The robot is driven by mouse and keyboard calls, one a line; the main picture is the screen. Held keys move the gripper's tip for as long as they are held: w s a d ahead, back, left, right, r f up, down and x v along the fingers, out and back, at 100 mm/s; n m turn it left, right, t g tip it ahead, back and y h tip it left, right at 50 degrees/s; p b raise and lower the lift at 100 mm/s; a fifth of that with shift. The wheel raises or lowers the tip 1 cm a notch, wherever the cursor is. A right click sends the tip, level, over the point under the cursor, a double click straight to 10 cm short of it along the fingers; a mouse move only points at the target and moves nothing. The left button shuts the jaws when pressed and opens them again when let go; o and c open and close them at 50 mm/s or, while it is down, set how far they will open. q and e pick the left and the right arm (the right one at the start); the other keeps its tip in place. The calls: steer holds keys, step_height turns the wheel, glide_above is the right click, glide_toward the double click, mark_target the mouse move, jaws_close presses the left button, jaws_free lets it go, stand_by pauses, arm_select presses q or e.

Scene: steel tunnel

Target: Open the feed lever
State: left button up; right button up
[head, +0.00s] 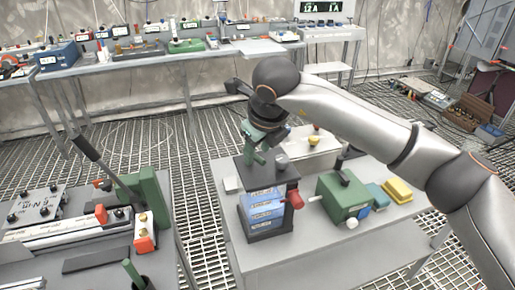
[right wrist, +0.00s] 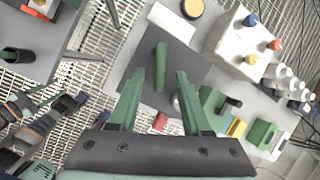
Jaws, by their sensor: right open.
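My right gripper (head: 255,152) points down over a dark-topped unit with a blue body (head: 265,215) on the middle bench. In the right wrist view the green fingers of this gripper (right wrist: 160,73) are spread apart and empty. A slim green bar, which looks like a lever (right wrist: 161,58), stands over the dark top plate (right wrist: 190,62), just beyond and between the fingertips in that picture. Contact is not visible. In the head view the gripper partly hides the bar. A red knob (head: 294,199) sticks out of the unit's side. My left gripper is not seen.
A green box (head: 342,196) and a yellow block (head: 397,190) sit right of the unit. The left bench holds a green bracket with a long dark lever (head: 97,154) and a cup holding a green stick (head: 133,273). A gap of grating separates the benches.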

steer(key=shift+w+f, duration=0.15)
steer(key=shift+f, duration=0.15)
steer(key=shift+c, duration=0.3)
jaws_close()
